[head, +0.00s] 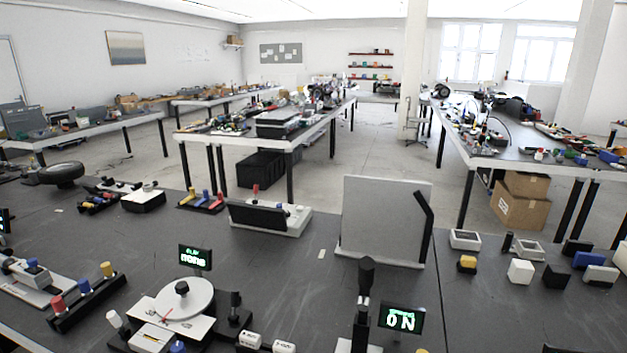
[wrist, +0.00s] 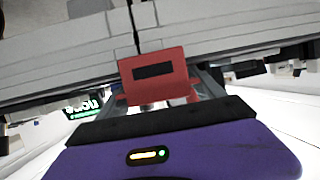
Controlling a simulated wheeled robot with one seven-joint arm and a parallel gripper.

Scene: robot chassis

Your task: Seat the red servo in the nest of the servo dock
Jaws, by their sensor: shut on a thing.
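The red servo (wrist: 153,72), a red block with a dark rectangle on its face, is in the wrist view just above the middle. My gripper (wrist: 163,92) is shut on it, with the grey fingers on either side and the purple gripper body below. The part of the servo between the fingers is partly hidden. In the head view my gripper and the held servo do not show. Two white blocks with recessed tops, a left one (head: 465,239) and a right one (head: 528,250), stand on the right of the near bench. I cannot tell whether either is the servo dock.
A grey upright panel (head: 384,220) rises at mid-bench. A dial device (head: 184,300) and a lit ON sign (head: 401,318) stand in front.

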